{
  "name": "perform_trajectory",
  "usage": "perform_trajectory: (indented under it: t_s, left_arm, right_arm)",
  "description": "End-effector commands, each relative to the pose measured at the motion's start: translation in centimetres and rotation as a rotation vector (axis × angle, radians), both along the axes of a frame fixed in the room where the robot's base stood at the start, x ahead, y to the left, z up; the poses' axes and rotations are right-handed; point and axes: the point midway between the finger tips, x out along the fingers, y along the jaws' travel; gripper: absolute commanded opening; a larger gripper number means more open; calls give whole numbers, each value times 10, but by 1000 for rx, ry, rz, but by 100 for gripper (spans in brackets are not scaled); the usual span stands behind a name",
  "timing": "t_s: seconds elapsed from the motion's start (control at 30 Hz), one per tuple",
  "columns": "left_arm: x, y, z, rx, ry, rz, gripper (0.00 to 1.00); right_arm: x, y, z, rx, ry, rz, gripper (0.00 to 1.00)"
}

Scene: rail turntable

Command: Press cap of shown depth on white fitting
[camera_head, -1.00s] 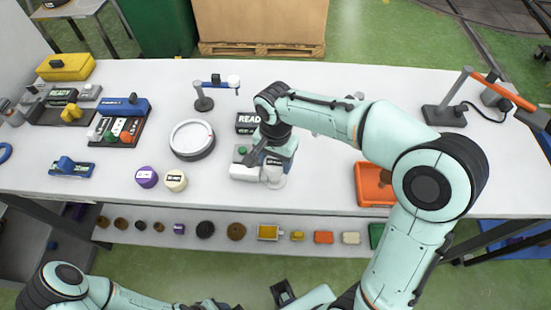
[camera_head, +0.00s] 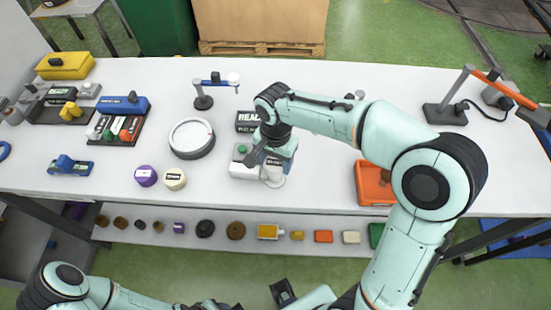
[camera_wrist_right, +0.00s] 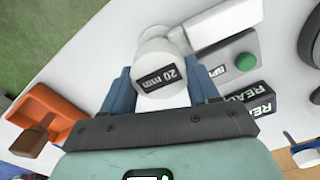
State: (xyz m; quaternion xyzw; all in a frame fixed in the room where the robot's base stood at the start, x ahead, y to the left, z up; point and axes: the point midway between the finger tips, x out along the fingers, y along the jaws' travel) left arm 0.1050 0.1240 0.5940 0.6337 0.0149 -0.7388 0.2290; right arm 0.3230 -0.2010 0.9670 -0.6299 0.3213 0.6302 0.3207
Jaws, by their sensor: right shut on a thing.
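My right gripper (camera_head: 271,172) is low over the table. In the right wrist view its blue fingers (camera_wrist_right: 162,88) are shut on a white round cap (camera_wrist_right: 155,62) with a dark "20 mm" label. Beyond the cap, other white round parts (camera_wrist_right: 181,38) and a white block (camera_wrist_right: 222,22) show. I cannot tell which part is the fitting, or whether the cap sits on it. Beside it is a grey box with a green button (camera_head: 243,150); the button also shows in the wrist view (camera_wrist_right: 246,62). A black display (camera_head: 247,122) reads "READY".
A purple cap (camera_head: 146,176) and a cream cap (camera_head: 175,179) stand left of the gripper. A round white-topped device (camera_head: 191,139) is behind them. An orange bin (camera_head: 372,185) is to the right, close to my right arm. A lower shelf holds several small parts.

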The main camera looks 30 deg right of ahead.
Motion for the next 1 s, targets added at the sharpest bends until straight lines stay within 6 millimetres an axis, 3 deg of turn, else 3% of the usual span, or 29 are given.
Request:
perform_trajectory:
  t_s: [1.0]
  left_arm:
    - [-3, 0, -7, 0, 3, 0, 56]
  right_arm:
    - [0, 0, -9, 0, 0, 0, 32]
